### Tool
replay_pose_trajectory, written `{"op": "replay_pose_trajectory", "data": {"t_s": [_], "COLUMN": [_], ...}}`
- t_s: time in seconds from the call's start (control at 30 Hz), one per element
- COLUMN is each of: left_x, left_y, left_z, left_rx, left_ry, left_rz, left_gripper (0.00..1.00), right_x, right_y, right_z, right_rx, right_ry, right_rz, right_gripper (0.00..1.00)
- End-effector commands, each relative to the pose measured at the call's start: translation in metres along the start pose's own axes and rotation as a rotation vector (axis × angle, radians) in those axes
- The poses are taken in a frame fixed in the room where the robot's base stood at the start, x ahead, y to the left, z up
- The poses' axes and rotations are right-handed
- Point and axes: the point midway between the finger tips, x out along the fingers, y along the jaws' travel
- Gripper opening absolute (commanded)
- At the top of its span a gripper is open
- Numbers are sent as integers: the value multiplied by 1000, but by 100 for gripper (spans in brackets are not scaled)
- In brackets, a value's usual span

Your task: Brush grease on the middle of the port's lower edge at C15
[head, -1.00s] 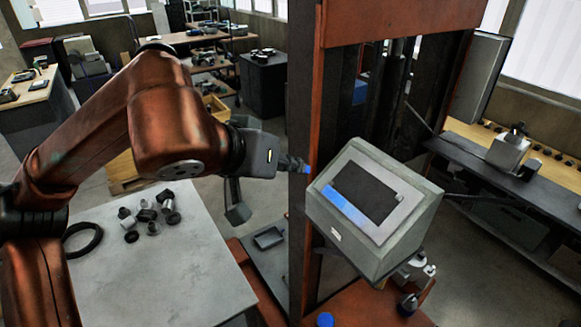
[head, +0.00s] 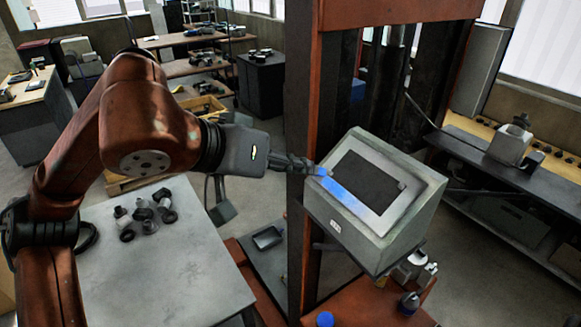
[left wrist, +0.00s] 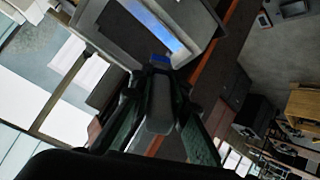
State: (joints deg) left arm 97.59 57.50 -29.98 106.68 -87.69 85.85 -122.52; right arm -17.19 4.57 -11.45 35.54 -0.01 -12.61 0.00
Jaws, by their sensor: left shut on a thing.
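A grey box-shaped housing (head: 400,225) has a dark rectangular port (head: 368,180) in its tilted face, with a glossy blue band (head: 347,197) along the lower edge. No C15 label is readable. My left gripper (head: 292,162) is shut on a dark slim tool with a blue tip (head: 321,171), apparently the brush. The tip overlaps the band's left end in the head view; contact cannot be told. In the left wrist view the brush (left wrist: 160,100) lies between the fingers, its blue tip (left wrist: 160,58) just below the housing (left wrist: 110,35). My right gripper is not in view.
A red upright post (head: 303,130) stands right behind the brush and beside the housing. A pale table (head: 150,260) with several small dark parts is at lower left. A blue cap (head: 325,319) and small bottles (head: 409,303) stand on the red surface below the housing.

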Motion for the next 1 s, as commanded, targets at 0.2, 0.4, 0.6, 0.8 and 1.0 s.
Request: {"op": "replay_pose_trajectory", "data": {"t_s": [0.2,0.4,0.6,0.8,1.0], "left_x": [0,3,19,39,52], "left_y": [5,6,5,5,4], "left_z": [12,14,20,27,31], "left_rx": [-9,-9,-9,-9,-9], "left_ry": [8,9,8,9,10], "left_rz": [120,131,130,131,129], "left_gripper": [0,0,0,0,0], "right_x": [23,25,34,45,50], "right_y": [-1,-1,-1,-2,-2], "right_z": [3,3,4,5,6], "right_rx": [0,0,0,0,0], "right_ry": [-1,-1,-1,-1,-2], "right_rz": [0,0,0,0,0], "right_gripper": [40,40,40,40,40]}}
